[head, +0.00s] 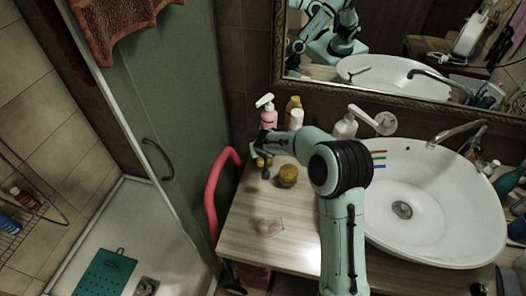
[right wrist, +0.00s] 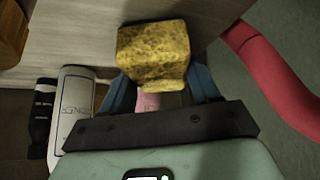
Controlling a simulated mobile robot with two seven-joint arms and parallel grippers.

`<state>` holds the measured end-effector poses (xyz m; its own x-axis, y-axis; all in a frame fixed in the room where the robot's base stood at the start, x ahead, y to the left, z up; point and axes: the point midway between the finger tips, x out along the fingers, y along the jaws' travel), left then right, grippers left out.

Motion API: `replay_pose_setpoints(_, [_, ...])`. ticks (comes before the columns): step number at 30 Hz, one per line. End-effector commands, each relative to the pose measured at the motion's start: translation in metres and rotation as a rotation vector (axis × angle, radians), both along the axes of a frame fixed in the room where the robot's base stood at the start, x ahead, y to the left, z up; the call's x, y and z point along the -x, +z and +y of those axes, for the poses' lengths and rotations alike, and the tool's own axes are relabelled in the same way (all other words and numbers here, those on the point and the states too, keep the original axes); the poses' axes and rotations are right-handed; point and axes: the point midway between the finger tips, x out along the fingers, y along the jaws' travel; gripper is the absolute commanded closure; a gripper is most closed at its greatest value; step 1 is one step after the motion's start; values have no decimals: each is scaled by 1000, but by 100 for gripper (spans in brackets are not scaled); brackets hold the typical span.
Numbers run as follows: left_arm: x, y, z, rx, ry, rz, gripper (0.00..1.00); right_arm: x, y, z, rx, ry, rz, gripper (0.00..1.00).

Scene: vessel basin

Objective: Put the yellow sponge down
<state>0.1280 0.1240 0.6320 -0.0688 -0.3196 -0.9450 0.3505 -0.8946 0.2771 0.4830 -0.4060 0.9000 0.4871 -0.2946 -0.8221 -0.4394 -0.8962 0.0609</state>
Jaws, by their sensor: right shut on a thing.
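The yellow sponge (right wrist: 153,50) is a rough, porous block between the blue fingers of my right gripper (right wrist: 165,88) in the right wrist view. The gripper is shut on it. In the head view the right gripper (head: 264,168) is over the back left part of the wooden counter (head: 250,205), and only a little yellow of the sponge (head: 260,161) shows beside the fingers. I cannot tell whether the sponge touches the counter. My left gripper is not in view.
A round yellow-brown thing (head: 287,176) sits on the counter just right of the gripper. A white basin (head: 440,215) is at the right, a red curved rail (head: 212,195) at the left.

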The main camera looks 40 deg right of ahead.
Motion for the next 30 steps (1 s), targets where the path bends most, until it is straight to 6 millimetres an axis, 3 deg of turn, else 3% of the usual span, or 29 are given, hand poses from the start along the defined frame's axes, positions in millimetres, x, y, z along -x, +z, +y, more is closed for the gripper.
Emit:
replay_pose_setpoints(2, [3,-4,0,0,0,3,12,1,-4,0,-1,0,2,83])
replay_pose_setpoints(3, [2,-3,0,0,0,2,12,1,-3,0,-1,0,2,26])
replay_pose_setpoints(4, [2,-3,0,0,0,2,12,1,-3,0,0,0,1,16])
replay_pose_setpoints(5, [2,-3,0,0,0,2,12,1,-3,0,0,0,1,13])
replay_pose_setpoints(17, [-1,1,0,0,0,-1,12,2,6,1,1,0,-3,13])
replay_pose_setpoints(30, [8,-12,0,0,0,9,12,46,77,27,0,1,-2,13])
